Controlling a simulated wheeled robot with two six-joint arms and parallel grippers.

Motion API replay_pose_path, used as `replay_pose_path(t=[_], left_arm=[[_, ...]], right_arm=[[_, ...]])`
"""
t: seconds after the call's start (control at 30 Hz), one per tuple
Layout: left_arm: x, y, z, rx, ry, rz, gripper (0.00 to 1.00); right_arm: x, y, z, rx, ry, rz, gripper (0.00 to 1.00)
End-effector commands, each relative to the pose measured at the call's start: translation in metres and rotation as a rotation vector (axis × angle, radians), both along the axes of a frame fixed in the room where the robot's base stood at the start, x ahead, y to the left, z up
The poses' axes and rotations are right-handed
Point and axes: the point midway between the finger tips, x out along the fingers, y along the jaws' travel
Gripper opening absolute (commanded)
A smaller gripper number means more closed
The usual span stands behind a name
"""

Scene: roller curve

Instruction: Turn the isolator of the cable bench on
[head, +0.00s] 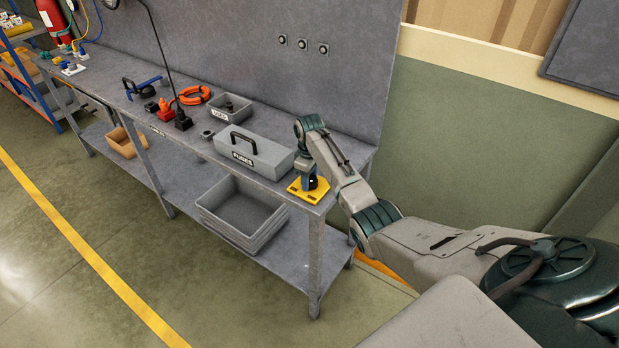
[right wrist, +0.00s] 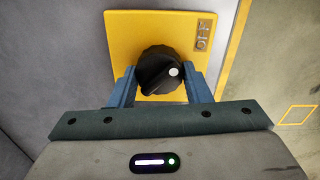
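The isolator is a black rotary knob (right wrist: 160,72) with a white dot at its upper right, on a yellow plate (right wrist: 125,30). In the head view the yellow plate (head: 296,189) lies at the near right corner of the grey bench (head: 190,146). My right gripper (right wrist: 161,80) is at the knob, with one blue finger on each side. In the right wrist view no clear gap shows between fingers and knob, but I cannot tell whether they press on it. The right gripper (head: 313,183) largely hides the knob in the head view. My left gripper is not in view.
A grey fuse box (head: 262,158) with a black handle stands on the bench close beside my right gripper. Grey trays (head: 240,212) sit on the lower shelf. A grey panel rises behind the bench. The floor in front is clear.

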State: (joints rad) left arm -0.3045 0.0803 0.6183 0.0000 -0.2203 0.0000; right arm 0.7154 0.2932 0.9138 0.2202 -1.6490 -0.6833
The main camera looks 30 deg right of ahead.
Motion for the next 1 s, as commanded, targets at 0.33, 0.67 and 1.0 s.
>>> replay_pose_path(t=[0.33,0.67,1.0], left_arm=[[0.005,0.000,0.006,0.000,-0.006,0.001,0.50],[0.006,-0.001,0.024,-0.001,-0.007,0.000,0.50],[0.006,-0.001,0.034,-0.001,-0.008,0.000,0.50]], right_arm=[[0.000,0.000,0.002,0.001,0.000,-0.053,0.21],[0.001,-0.001,0.004,0.000,0.000,-0.289,0.21],[0.002,-0.002,0.003,0.000,-0.002,-0.612,0.21]])
